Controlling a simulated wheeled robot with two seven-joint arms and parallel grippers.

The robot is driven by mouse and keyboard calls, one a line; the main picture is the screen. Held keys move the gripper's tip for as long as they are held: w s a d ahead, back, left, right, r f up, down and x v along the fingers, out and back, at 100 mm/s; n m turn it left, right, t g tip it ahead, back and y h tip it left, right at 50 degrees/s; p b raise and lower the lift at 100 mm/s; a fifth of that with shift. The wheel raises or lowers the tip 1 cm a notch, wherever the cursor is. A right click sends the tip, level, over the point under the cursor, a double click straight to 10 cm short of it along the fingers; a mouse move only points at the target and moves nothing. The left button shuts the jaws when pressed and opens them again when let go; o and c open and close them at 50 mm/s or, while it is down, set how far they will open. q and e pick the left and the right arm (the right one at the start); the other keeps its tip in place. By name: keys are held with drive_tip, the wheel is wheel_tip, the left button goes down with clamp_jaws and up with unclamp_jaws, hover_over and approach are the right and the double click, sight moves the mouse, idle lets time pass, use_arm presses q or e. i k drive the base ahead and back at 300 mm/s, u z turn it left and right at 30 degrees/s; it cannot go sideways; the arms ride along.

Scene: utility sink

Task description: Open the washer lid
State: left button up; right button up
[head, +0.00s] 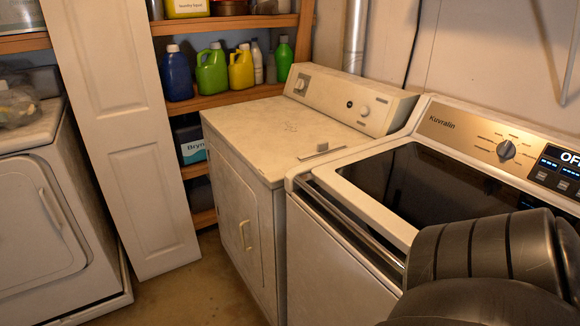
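The washer (330,255) stands at the right. Its control panel has a gold section with a knob, the name "Kuvralin" and a display reading "OFF". The washer lid (385,172) has a dark glass window in a pale frame and looks shut, lying flat on top. A long slot or rail runs along its front edge. Dark, ridged links of my own arm cover the lower right of the picture and hide part of the lid and the washer's front. Neither gripper shows, so their distance from the lid cannot be seen.
A worn white dryer (245,212) stands close to the washer's left, with a small grey object (321,149) on top. Wooden shelves (225,98) hold several bottles behind it. A white panel door (125,130) and another white appliance (45,215) stand left. Floor between is clear.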

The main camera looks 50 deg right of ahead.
sight(401, 187)
drive_tip(key=i, duration=1.5)
drive_tip(key=z, duration=2.85)
